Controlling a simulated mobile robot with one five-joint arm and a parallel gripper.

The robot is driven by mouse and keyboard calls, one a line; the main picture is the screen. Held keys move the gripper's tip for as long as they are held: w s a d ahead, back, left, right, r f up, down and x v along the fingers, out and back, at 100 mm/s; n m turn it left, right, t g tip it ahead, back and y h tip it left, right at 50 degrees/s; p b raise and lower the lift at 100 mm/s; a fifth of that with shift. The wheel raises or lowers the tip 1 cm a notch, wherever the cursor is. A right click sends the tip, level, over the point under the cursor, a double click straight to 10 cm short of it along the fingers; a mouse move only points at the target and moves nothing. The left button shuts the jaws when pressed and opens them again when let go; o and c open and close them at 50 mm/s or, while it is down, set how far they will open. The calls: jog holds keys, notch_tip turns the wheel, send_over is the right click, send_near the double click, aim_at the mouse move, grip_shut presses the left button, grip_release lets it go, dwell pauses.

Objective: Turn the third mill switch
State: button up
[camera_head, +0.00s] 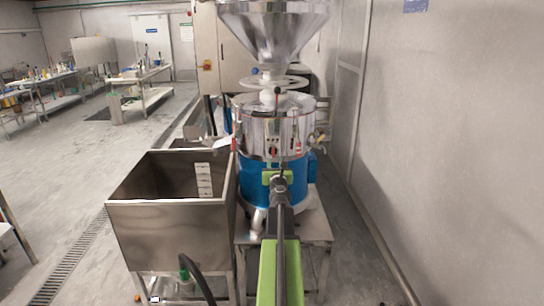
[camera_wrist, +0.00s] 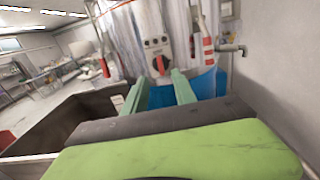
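The mill is a steel drum (camera_head: 270,130) over a blue base (camera_head: 258,193), with a steel hopper (camera_head: 272,30) on top. In the wrist view a pale switch panel (camera_wrist: 154,30) on its front carries small dark knobs (camera_wrist: 156,42) in a row and a larger red switch (camera_wrist: 160,64) below. I cannot tell which switch is the third. My gripper (camera_wrist: 159,76) is open and empty, its two pale green fingers apart and pointing at the panel. The red switch shows between and just above the fingertips. Contact is not visible. In the head view my arm partly hides the mill's front.
A red-and-white lever (camera_wrist: 207,53) stands right of the panel, and a red handle (camera_wrist: 104,67) left of it. An open steel bin (camera_head: 165,228) stands left of the mill. A wall (camera_head: 440,150) runs close on the right. Open floor (camera_head: 60,190) lies left.

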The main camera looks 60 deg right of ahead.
aim_at(274, 151)
jog(key=x, duration=1)
jog(key=shift+w+d, duration=0.1)
jog(key=shift+d, duration=0.05)
jog(key=shift+c, duration=0.2)
grip_shut()
